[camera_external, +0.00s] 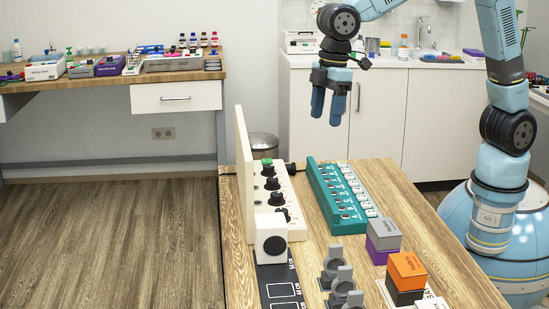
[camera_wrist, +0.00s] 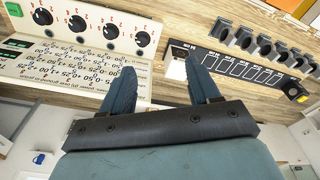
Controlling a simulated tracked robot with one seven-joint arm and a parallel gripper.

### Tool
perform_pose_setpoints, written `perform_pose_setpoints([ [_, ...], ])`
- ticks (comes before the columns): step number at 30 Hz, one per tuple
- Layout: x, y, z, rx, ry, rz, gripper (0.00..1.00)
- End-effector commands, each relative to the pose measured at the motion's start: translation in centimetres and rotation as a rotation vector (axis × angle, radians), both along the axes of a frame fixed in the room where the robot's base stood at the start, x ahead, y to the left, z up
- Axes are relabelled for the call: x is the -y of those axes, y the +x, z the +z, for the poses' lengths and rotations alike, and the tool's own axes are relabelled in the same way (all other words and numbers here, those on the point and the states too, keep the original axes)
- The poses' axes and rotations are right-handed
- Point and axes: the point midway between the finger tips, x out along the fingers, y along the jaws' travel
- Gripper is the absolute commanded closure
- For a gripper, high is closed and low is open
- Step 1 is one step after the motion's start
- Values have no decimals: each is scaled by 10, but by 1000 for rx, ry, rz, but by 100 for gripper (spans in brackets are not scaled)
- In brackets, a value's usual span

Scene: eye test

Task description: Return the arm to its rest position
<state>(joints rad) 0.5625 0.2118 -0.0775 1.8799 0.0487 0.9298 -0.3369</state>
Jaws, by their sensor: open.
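My blue arm (camera_external: 497,40) rises from its round base at the right in the external view and bends over to the left. My gripper (camera_external: 327,116) hangs from it with the fingers pointing down. It is in the air above the far part of the wooden table (camera_external: 405,190). In the wrist view my gripper (camera_wrist: 160,66) shows two blue fingers apart, with nothing between them. The gripper is open and empty. Its fingers appear clear of everything in both views.
A white knob panel (camera_external: 284,194) with an upright board, a teal panel (camera_external: 330,195), grey holders (camera_external: 335,270) and stacked boxes (camera_external: 407,270) stand on the table. Behind are a white cabinet (camera_external: 425,115) and a side bench (camera_external: 110,80). Air around the gripper looks free.

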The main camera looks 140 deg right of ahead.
Motion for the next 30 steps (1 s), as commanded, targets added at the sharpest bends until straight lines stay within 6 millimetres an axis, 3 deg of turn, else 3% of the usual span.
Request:
perform_pose_setpoints([
  [1, -19, -2, 12, 15, -7, 17, 39],
  [6, -76, -16, 43, 58, -23, 57, 39],
  [15, -168, -58, 82, 137, -43, 128, 39],
  [22, -229, -101, 98, 199, -51, 185, 39],
  [30, -286, -159, 102, 274, -53, 249, 39],
])
